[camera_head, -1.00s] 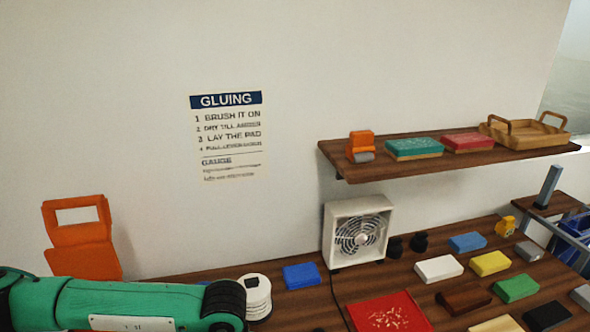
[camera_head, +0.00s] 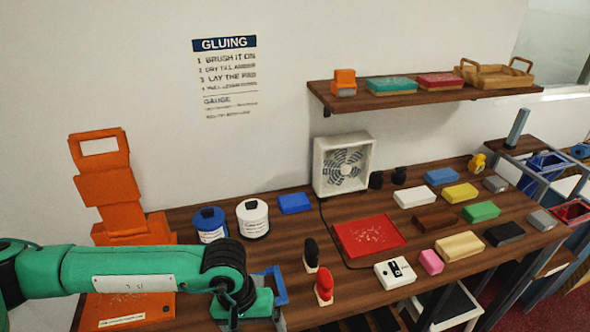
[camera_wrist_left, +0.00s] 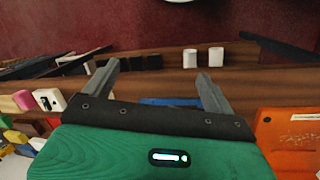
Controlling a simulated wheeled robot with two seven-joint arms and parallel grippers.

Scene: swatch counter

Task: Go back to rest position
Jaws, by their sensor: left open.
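My left arm, green with black joints, comes in from the left in the head view and bends down over the front left of the counter (camera_head: 205,276). Its hand is low in that view and its fingertips are hard to make out there. In the left wrist view my left gripper (camera_wrist_left: 157,73) has its two grey fingers wide apart with nothing held between them. A blue frame-like item (camera_head: 279,287) sits behind the hand in the head view. My right gripper is not in view.
An orange stand (camera_head: 105,185), a blue jar (camera_head: 209,223) and a white jar (camera_head: 253,219) stand behind the arm. Right of it are a black-topped item (camera_head: 311,253) and a red-topped one (camera_head: 324,284). A red mat (camera_head: 368,236), a fan (camera_head: 342,163) and several coloured blocks lie farther right.

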